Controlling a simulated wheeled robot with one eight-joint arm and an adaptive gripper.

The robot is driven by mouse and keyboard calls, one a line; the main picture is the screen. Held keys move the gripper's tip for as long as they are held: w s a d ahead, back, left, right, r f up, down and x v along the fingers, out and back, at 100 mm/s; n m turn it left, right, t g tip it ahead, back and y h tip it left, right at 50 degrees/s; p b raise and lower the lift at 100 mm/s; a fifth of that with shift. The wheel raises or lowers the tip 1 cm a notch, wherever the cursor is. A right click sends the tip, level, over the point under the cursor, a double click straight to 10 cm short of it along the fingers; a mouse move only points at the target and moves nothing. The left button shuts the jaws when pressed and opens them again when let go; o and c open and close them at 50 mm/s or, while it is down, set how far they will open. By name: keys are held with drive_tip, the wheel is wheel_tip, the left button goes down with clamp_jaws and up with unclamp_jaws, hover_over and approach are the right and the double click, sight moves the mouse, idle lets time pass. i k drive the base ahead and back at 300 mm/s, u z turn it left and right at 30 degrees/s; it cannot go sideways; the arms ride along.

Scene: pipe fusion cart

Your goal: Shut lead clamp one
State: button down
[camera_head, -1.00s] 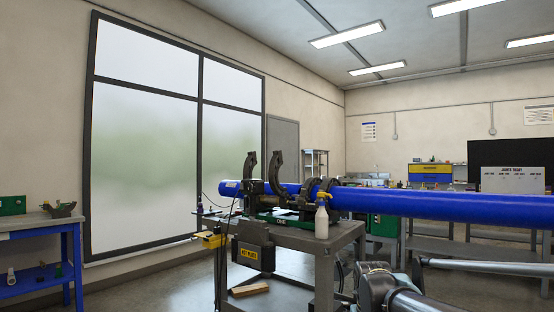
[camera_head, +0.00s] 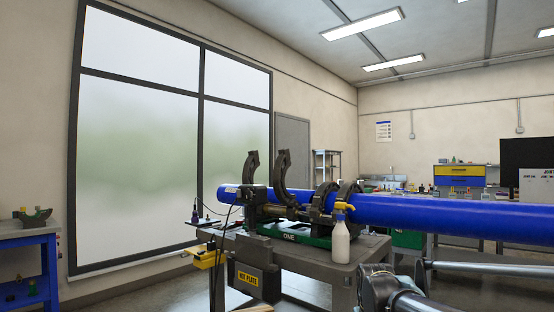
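The fusion machine with a green base labelled "ONE" (camera_head: 289,236) stands on a grey cart (camera_head: 318,262). Two dark curved clamp halves stand raised open at its left: one (camera_head: 252,170) farther left and one (camera_head: 284,170) beside it. Two more dark clamps (camera_head: 325,198) to the right sit around the long blue pipe (camera_head: 440,214). A short blue pipe end (camera_head: 228,192) lies at the left of the machine. Which clamp is lead clamp one cannot be read. My arm shows at the bottom right; my gripper is not visible.
A white spray bottle (camera_head: 340,240) with a yellow top stands at the cart's front edge. A box labelled "HOT PLATE" (camera_head: 252,277) hangs on the cart's front. The long pipe juts far right. A blue workbench (camera_head: 26,262) stands at left.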

sight(283, 162)
drive_tip(key=i, duration=0.95)
drive_tip(key=u, duration=1.65)
